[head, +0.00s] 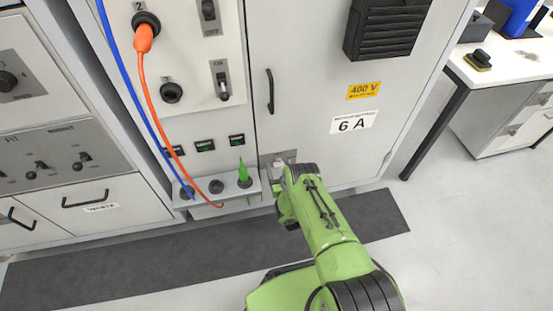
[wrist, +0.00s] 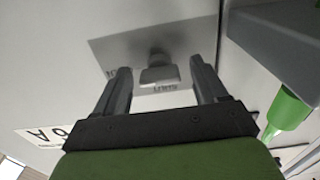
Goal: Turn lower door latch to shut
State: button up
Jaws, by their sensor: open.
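The lower door latch (wrist: 160,74) is a small grey knob on a grey plate (wrist: 115,50) with lettering, upside down in the wrist view. The plate also shows on the cabinet door's lower left in the head view (head: 288,156). My gripper (wrist: 162,80) is open, with one dark finger on each side of the latch knob. Gaps show between the fingers and the knob, and I cannot tell the exact depth between them. In the head view my green arm reaches down to the door, and my gripper (head: 279,172) mostly hides the latch.
A green plug (head: 245,172) stands in the socket shelf (head: 217,189) just left of my gripper. It shows at right in the wrist view (wrist: 287,112). A black door handle (head: 270,91) is above. Blue and orange cables hang at left. Open floor lies at right.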

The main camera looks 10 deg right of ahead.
jog(key=shift+r, duration=0.1)
jog(key=shift+c, duration=0.3)
jog(key=c, duration=1)
jog(key=shift+n+p, duration=2)
jog(key=shift+n, duration=6.9)
